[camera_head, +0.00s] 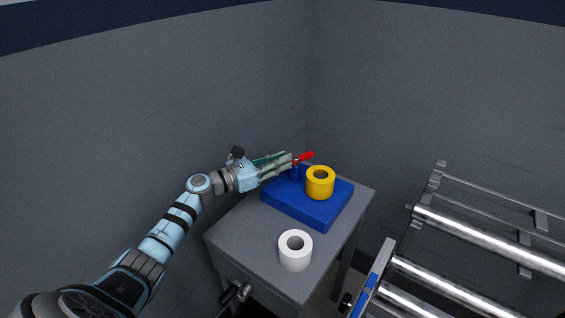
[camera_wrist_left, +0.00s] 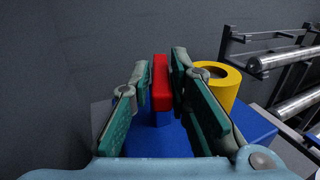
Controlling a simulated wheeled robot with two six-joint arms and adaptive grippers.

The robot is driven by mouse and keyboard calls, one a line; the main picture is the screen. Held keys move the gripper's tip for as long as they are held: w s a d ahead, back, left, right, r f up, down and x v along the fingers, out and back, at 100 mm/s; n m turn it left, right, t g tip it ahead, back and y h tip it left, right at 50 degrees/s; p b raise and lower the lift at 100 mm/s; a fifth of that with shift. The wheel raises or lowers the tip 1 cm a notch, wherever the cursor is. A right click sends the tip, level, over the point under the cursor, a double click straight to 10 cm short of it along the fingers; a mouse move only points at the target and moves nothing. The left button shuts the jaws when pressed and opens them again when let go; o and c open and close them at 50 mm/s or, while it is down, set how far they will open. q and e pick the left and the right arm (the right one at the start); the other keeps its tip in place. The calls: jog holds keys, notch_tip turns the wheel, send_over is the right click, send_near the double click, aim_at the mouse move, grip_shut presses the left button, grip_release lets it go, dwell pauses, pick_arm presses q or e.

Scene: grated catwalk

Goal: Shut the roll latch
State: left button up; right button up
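A blue block-shaped base (camera_head: 297,209) sits on a grey table. A yellow roll (camera_head: 320,184) stands upright on it. Beside the roll, a blue post (camera_head: 295,173) carries a red lever (camera_head: 306,157), which points to the right and slightly up in the head view. My left gripper (camera_head: 290,160) reaches in from the left at the lever. In the left wrist view, its fingers (camera_wrist_left: 161,80) are spread, with the red lever (camera_wrist_left: 161,85) between their tips; I cannot tell whether they touch it. The yellow roll (camera_wrist_left: 225,88) is just right of the fingers. My right gripper is not seen.
A white roll (camera_head: 295,251) stands near the front of the grey table (camera_head: 245,232). A roller conveyor (camera_head: 460,230) with metal rollers is on the right. Grey walls close off the left and back. The table's front left part is clear.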

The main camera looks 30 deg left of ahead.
pick_arm(q)
jog(key=shift+o, duration=1.1)
jog(key=v, duration=0.7)
jog(key=shift+s+a, duration=0.15)
jog(key=shift+s, duration=0.1)
